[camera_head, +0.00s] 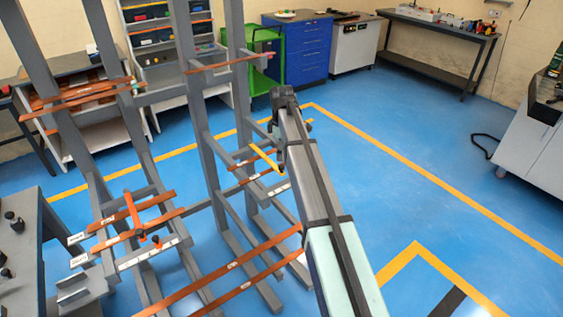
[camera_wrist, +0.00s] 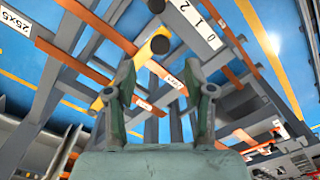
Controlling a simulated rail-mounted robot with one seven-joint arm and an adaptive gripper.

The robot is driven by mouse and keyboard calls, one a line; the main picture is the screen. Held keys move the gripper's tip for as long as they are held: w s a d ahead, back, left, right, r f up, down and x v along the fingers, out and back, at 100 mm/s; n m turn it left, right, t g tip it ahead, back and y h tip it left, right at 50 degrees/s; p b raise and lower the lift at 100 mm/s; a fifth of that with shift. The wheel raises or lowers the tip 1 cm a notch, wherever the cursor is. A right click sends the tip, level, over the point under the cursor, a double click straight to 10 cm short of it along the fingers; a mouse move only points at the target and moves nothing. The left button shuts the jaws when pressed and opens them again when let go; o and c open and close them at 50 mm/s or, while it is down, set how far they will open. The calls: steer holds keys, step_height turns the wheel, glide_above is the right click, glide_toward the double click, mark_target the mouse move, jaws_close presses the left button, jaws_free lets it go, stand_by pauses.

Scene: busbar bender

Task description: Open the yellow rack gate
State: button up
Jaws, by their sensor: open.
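The yellow rack gate (camera_head: 265,158) is a short yellow bar on the right side of the grey rack, just left of my arm in the head view. In the wrist view the yellow gate (camera_wrist: 147,50) runs diagonally, with a round black end at upper right, and passes behind my left finger. My gripper (camera_wrist: 160,68) is open, its two fingers apart, with the gate's upper part showing in the gap beyond the fingertips. I see no clear contact. In the head view my arm hides most of the gripper.
The grey rack (camera_head: 207,150) carries several copper bars (camera_head: 232,264) on its arms, close around my gripper. An orange-red gate (camera_head: 133,213) stands at its left part. Blue floor right of my arm is clear. A blue cabinet (camera_head: 306,52) stands at the back.

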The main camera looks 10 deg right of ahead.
mark_target(282, 166)
steer(key=shift+f+p, duration=0.6)
steer(key=shift+f, duration=2.5)
jaws_close()
